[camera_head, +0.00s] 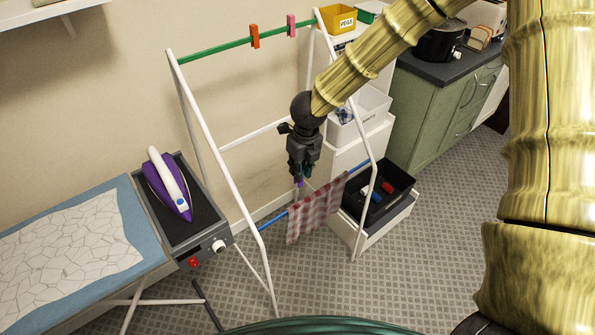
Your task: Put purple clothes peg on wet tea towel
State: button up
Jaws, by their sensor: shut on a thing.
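My gripper (300,172) points down inside the white drying rack, above the blue lower rail. It is shut on the purple clothes peg (300,183), of which only a small tip shows below the fingers. The tea towel (314,215), reddish and checked, hangs over the blue rail (357,168) just below and to the right of the peg. The peg looks close to the towel's top left corner, but I cannot tell whether they touch.
The rack's white frame (215,140) stands around my gripper. Its green top rail (218,45) carries an orange peg (255,36) and a pink peg (291,26). An ironing board (140,228) with a purple iron (167,186) stands left. A black crate (398,188) and drawers stand right.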

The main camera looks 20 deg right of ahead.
jog(key=a+f, duration=0.1)
jog(key=f, duration=0.1)
jog(key=b, duration=0.7)
send_over(297, 205)
jog(key=f, duration=0.5)
jog(key=shift+s+f, duration=0.2)
jog(key=shift+f, duration=0.2)
jog(key=shift+f+b, duration=1.25)
jog(key=shift+f, duration=1.35)
dwell(1.0)
jog(key=o, duration=0.9)
jog(key=shift+r, duration=0.1)
notch_tip(297, 205, up, 7)
jog(key=p, duration=0.7)
